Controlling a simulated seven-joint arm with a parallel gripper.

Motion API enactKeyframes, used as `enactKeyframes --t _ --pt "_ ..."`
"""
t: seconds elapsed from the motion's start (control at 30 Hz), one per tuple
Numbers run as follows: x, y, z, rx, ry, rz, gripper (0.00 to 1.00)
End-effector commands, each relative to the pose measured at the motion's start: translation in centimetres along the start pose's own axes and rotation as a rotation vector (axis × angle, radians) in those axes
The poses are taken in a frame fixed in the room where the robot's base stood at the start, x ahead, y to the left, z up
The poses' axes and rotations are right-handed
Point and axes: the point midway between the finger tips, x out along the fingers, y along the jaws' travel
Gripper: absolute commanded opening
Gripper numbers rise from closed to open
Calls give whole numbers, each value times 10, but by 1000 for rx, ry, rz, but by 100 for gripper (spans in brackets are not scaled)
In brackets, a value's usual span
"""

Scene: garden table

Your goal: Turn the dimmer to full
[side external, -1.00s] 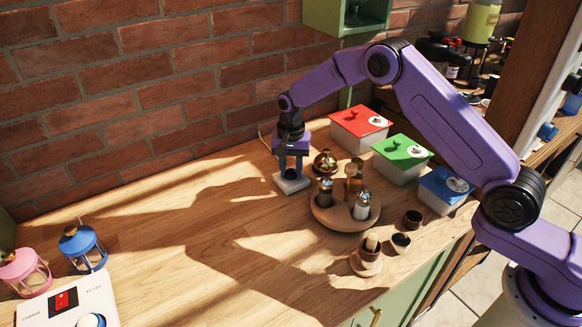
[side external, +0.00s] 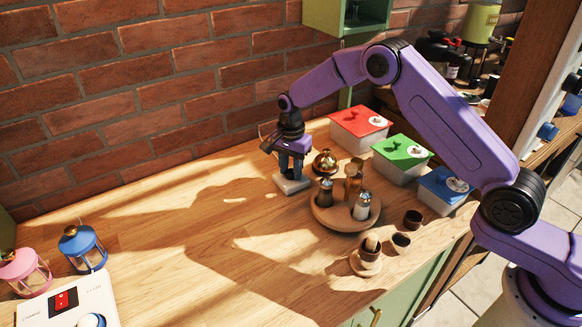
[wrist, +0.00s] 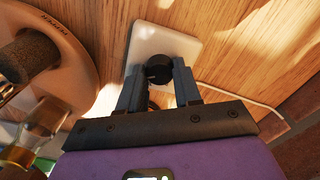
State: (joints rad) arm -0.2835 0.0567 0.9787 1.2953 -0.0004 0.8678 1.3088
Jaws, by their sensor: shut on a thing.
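The dimmer is a white plate (side external: 290,186) on the wooden counter, near the brick wall. In the wrist view its black round knob (wrist: 158,70) sits on the white base (wrist: 180,42), with a small light mark on the knob's edge. My gripper (side external: 290,172) points down over the dimmer. In the wrist view my gripper (wrist: 158,76) has one finger on each side of the knob and is shut on it. The knob is mostly hidden by the fingers in the side view. I cannot read any scale on the base.
A brass bell (side external: 324,162) and a round wooden tray (side external: 345,217) with shakers and bottles stand close right of the dimmer. Red (side external: 361,121), green (side external: 402,150) and blue (side external: 446,184) lidded boxes stand behind. A cord (wrist: 240,101) runs from the dimmer.

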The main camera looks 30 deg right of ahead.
Motion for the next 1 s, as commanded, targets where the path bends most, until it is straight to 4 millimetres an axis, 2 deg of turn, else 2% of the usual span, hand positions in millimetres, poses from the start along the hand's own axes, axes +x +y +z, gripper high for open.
enactKeyframes --t 0.23,0.27,0.3,0.33,0.6,0.73,0.87,1.0 --pt "-1 -1 0 2 0 -3 3" --pt "-1 -1 0 2 0 -3 43" --pt "-1 0 0 2 0 -2 56" --pt "-1 0 0 2 0 -2 59" --pt "-1 0 0 1 0 -1 59" --pt "-7 -1 0 0 0 -2 59" --pt "-26 -1 0 0 1 -5 59" --pt "-55 -1 0 0 1 -6 59"
